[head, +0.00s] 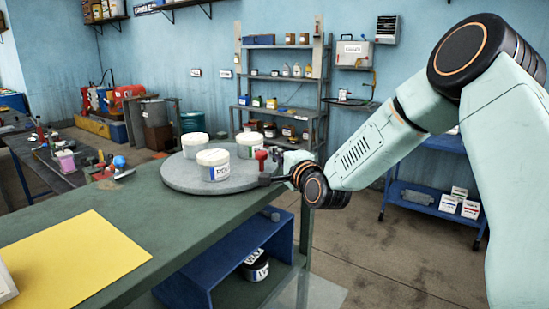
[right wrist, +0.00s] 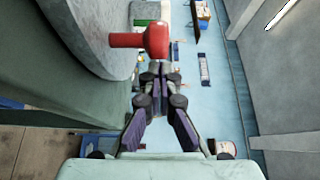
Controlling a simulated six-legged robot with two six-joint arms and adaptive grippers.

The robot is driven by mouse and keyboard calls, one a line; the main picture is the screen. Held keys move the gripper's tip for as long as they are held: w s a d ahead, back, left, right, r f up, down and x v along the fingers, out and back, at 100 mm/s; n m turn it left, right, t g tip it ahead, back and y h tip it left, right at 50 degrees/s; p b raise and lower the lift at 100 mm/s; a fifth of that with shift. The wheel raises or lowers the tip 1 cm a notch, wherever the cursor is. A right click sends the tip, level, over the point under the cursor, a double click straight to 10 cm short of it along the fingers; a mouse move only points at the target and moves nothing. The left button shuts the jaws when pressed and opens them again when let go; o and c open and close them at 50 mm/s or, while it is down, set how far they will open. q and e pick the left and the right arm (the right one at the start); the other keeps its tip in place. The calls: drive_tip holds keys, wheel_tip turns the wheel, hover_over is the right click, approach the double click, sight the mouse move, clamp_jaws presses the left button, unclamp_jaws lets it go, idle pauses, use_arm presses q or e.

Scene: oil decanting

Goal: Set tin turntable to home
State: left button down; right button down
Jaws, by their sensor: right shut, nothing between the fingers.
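The grey round turntable (head: 183,181) sits on the green bench top, with three white-lidded tins on it. The front tin (head: 213,172) faces me with a blue-marked label. A second tin (head: 194,148) stands behind it and a third, green-marked tin (head: 250,151) stands to the right. A red knob (head: 261,157) stands at the turntable's right edge. It also shows in the right wrist view (right wrist: 152,41), just beyond the fingertips. My right gripper (head: 274,180) is shut and empty beside the knob; whether they touch is unclear. My left gripper is out of view.
A yellow sheet (head: 75,262) lies on the near part of the green bench (head: 160,228). Shelving (head: 285,95) stands against the back wall. The bench between sheet and turntable is clear.

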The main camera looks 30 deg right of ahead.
drive_tip(key=shift+s+a, duration=0.2)
drive_tip(key=shift+a, duration=0.2)
drive_tip(key=shift+w+f, duration=0.25)
drive_tip(key=shift+w, duration=0.05)
drive_tip(key=shift+s+a+r+b, duration=0.15)
drive_tip(key=shift+s+a+b, duration=0.4)
drive_tip(key=shift+s+a, duration=0.35)
drive_tip(key=shift+w, duration=0.15)
drive_tip(key=shift+w, duration=0.15)
